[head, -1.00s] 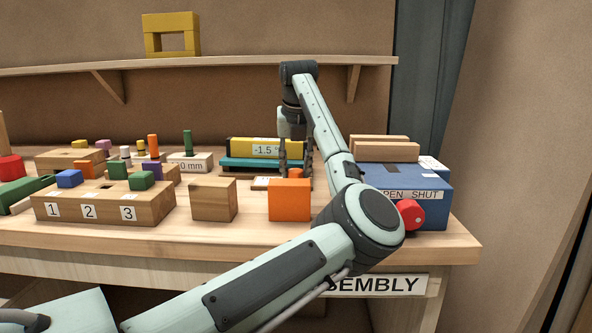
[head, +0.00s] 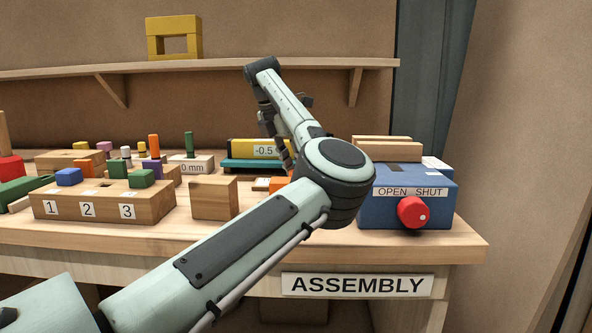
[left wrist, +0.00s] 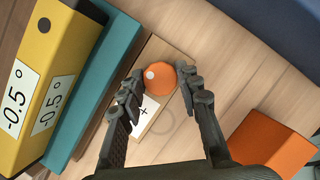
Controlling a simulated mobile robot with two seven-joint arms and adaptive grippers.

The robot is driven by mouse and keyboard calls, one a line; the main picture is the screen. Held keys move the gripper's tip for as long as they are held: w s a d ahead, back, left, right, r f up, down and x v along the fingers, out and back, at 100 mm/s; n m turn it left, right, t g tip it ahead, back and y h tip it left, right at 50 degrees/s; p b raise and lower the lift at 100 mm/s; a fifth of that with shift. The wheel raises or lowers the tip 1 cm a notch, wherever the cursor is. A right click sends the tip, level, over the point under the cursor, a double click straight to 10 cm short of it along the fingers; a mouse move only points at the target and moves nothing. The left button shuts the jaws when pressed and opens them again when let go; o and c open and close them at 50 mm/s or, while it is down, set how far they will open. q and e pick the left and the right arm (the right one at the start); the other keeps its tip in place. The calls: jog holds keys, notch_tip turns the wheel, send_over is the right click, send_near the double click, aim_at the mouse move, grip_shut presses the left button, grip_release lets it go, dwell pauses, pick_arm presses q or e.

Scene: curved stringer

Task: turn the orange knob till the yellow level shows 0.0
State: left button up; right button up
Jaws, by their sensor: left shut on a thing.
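The yellow level (head: 243,146) rests on a teal bar (head: 245,164) on the bench; its label reads -0.5. In the left wrist view the level (left wrist: 45,50) reads -0.5° on two faces. The round orange knob (left wrist: 161,79), with a white dot on its side, sits on a wooden plate with a "+" label. My left gripper (left wrist: 161,83) is shut on the knob, one finger on each side. My right gripper is not in view.
An orange block (head: 279,185) is close by, partly behind my arm. A wooden cube (head: 214,198) stands left of it. A blue box (head: 395,205) with a red knob (head: 413,212) is on the right. A numbered peg block (head: 100,204) is on the left.

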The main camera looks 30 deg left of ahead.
pick_arm(q)
jog(key=shift+m+h, duration=0.3)
jog(key=shift+m, duration=0.6)
jog(key=o, duration=1.1)
jog(key=shift+o, duration=0.2)
jog(key=shift+r, duration=0.1)
jog(key=v, duration=1.2)
jog(key=shift+w+a, duration=0.1)
jog(key=shift+w, duration=0.05)
